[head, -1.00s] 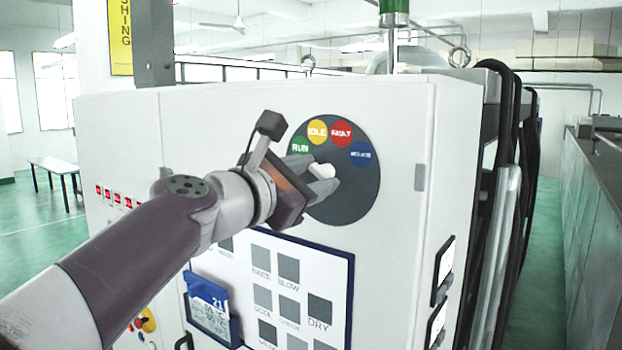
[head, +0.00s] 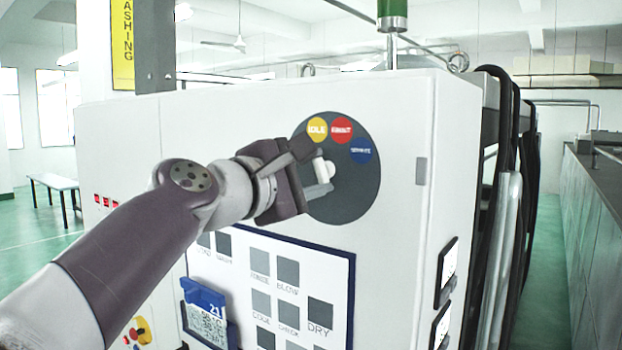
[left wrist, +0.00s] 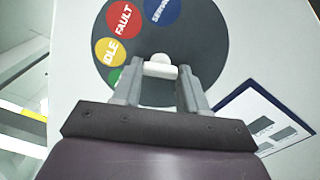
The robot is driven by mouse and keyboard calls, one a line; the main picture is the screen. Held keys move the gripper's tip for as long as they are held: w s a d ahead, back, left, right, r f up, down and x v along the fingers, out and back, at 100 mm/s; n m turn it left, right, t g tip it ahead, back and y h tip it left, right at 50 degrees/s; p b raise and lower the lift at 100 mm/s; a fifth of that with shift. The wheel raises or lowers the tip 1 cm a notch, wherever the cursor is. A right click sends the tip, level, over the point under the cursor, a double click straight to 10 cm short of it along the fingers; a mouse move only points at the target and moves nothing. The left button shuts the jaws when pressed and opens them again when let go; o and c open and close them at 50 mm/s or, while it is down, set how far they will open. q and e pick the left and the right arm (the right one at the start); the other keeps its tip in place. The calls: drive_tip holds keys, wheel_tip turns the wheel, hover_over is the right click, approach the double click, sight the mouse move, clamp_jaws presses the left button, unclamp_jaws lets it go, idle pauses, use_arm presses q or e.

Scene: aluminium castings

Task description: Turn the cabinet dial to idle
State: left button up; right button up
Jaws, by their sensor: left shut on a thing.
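The cabinet dial (head: 352,195) is a dark grey disc on the white cabinet front, with a white knob (head: 323,168) at its middle. The yellow IDLE label (head: 317,129) is at its upper left, beside the red FAULT label (head: 341,130) and a blue label (head: 361,150). My left gripper (head: 321,170) is shut on the knob, one finger above and one below. In the left wrist view the knob (left wrist: 160,69) sits between the two fingertips, and the green label (left wrist: 115,76) is partly hidden by a finger. I cannot tell which label the knob points at. My right gripper is not in view.
Below the dial is a blue-edged button panel (head: 343,262). A blue holder with a card (head: 207,308) hangs at its lower left. Black hoses (head: 507,150) run along the cabinet's right side, with a clear green aisle (head: 540,260) beyond.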

use_arm(q)
drive_tip(key=shift+f, duration=0.1)
idle(0.4)
drive_tip(key=o, duration=1.1)
drive_tip(key=shift+c, duration=0.2)
drive_tip(key=b+v, duration=0.6)
drive_tip(key=v, duration=0.6)
drive_tip(key=shift+s+a, duration=0.15)
drive_tip(key=shift+s, duration=0.1)
drive_tip(key=shift+m, duration=0.4)
